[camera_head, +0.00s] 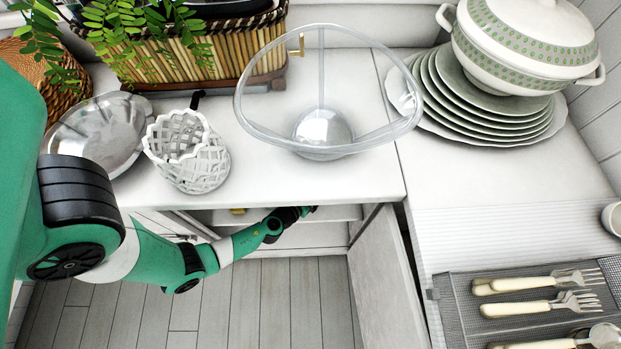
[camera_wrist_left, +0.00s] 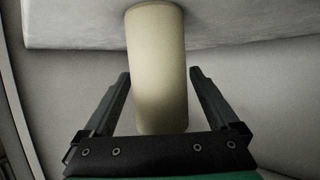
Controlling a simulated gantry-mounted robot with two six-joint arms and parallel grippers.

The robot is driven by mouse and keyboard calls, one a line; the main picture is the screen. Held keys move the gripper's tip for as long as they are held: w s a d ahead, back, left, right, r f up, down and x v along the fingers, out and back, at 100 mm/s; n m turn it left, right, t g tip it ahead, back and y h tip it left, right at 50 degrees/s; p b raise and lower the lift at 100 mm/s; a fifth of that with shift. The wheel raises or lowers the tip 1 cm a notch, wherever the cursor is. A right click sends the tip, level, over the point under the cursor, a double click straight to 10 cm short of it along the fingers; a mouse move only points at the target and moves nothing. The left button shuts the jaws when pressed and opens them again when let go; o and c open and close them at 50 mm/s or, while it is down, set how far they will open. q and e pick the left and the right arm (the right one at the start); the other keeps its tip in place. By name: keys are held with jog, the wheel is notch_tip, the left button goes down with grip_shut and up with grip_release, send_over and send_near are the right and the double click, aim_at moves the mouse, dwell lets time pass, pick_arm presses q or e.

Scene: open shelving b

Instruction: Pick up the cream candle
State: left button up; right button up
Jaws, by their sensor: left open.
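The cream candle (camera_wrist_left: 157,60) is a plain pale cylinder in the left wrist view. One end meets a white shelf surface at the top of that view, and the other end is near my gripper's palm. My left gripper (camera_wrist_left: 160,73) is open, with one finger on each side of the candle. Gaps show between the candle and both fingers. In the head view my left arm reaches into the open cabinet under the counter, and the gripper (camera_head: 312,209) is partly hidden by the counter edge. I cannot make out the candle there. My right gripper is not in view.
An open cabinet door (camera_head: 380,280) stands right of my arm. The white counter (camera_head: 270,185) above holds a glass bowl (camera_head: 322,128), a lattice holder (camera_head: 187,152) and a metal dish (camera_head: 98,130). A small yellow item (camera_head: 238,211) lies inside the cabinet. Floor below is clear.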

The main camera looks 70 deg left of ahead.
pick_arm(q)
jog(key=shift+s, duration=0.1)
jog(key=shift+c, duration=0.7)
grip_shut()
